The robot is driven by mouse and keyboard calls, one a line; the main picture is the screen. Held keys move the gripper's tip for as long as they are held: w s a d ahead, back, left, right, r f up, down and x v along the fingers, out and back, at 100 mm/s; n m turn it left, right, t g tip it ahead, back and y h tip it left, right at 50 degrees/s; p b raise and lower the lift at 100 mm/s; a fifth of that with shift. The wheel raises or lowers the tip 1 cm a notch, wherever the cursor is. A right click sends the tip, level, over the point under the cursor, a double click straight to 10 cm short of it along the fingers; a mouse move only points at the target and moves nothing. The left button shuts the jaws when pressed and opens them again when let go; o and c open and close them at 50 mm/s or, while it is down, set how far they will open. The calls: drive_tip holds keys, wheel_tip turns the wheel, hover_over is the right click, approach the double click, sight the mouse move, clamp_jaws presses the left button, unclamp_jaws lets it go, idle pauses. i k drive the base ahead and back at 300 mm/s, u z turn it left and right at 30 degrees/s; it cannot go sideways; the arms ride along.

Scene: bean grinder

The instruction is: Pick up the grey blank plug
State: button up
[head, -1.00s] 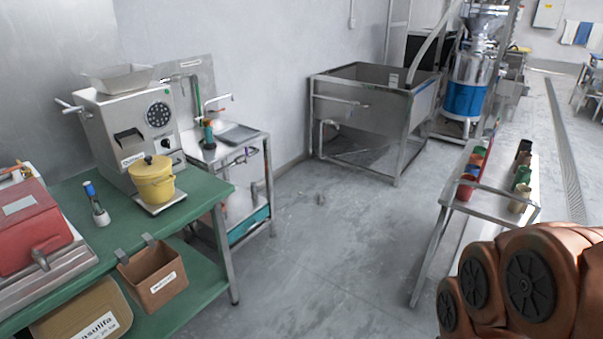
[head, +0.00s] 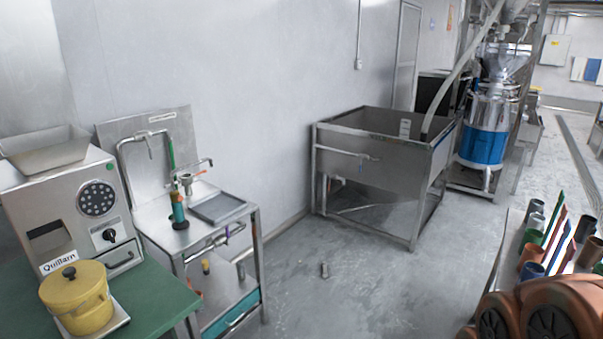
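A small grey cylinder (head: 324,270) stands on the concrete floor in the head view, in front of the metal tank; it may be the grey blank plug, but it is too small to be sure. Grey cylindrical pieces (head: 536,207) also stand on the bench at the right, among coloured ones. My gripper is not in view. Only brown, rounded links of my arm (head: 548,322) show at the bottom right, overlapping the near part of the right bench.
A metal tank (head: 378,150) stands at the wall. A steel sink stand (head: 218,245) and a green table (head: 165,300) with a grinder (head: 75,215) and yellow pot (head: 77,300) are at left. The right bench (head: 507,245) holds several coloured cups. The floor between is open.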

sight(240, 269)
drive_tip(key=i, duration=2.85)
drive_tip(key=u, duration=3.65)
